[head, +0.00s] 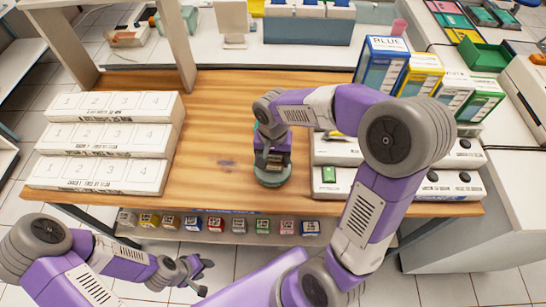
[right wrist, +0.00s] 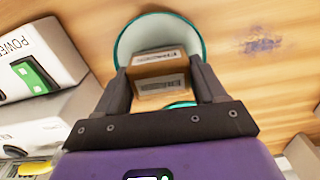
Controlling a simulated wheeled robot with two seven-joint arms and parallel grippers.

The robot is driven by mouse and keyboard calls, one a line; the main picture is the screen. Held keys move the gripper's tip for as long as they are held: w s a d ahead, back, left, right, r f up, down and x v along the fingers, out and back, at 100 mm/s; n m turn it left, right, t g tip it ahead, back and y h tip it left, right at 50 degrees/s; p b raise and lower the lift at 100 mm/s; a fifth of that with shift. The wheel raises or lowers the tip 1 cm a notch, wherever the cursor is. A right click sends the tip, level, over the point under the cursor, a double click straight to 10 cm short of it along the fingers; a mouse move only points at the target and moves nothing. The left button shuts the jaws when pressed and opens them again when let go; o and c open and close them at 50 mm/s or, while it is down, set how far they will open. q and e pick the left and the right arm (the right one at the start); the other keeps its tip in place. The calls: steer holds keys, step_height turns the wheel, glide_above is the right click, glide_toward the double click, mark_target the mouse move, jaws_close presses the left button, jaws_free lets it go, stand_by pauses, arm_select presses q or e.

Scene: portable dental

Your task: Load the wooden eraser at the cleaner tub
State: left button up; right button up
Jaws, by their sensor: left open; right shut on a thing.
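The wooden eraser (right wrist: 160,72) is a brown block with pale barcode labels. My right gripper (head: 273,158) is shut on it, with a finger on each side in the right wrist view (right wrist: 163,84). The cleaner tub (head: 270,181) is a small round teal-green tub on the wooden table, directly under my right gripper. In the right wrist view its pale inside and teal rim (right wrist: 122,50) show around the eraser. I cannot tell how far the eraser is below the rim. My left gripper (head: 198,276) is open and empty, low in front of the table.
White numbered boxes (head: 105,140) are stacked on the left of the wooden table (head: 222,115). White power units (head: 335,150) stand close right of the tub, with coloured boxes (head: 425,75) behind. Small labelled boxes (head: 215,224) line a lower shelf. The table's middle left is clear.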

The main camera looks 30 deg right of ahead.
mark_target(273, 159)
steer(key=shift+f, duration=0.4)
stand_by(1.0)
step_height(273, 159, up, 7)
steer(key=p, duration=0.5)
steer(key=shift+r, duration=0.1)
stand_by(0.3)
stand_by(0.7)
